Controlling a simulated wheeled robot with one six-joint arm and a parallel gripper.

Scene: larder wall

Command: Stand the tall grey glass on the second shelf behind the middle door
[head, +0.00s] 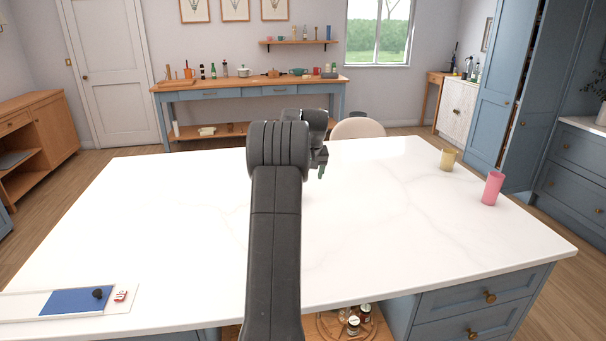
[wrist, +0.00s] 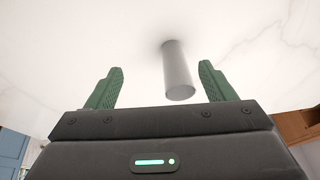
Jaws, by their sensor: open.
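The tall grey glass (wrist: 178,72) shows in the wrist view, beyond and between the green fingers of my gripper (wrist: 161,70). It is nearer the right finger, with clear space on both sides, and touches neither. It appears to stand on the white marble worktop. In the head view I cannot make out the glass; my arm covers that area. My gripper (head: 321,170) is open and empty, low over the far middle of the worktop. Tall blue cupboard doors (head: 504,85) stand at the right in the head view. The second shelf cannot be made out.
On the worktop (head: 400,230), a yellow cup (head: 449,159) and a pink cup (head: 492,188) stand at the right. A blue board (head: 75,302) lies on a pale tray at the front left. A chair (head: 357,128) stands behind.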

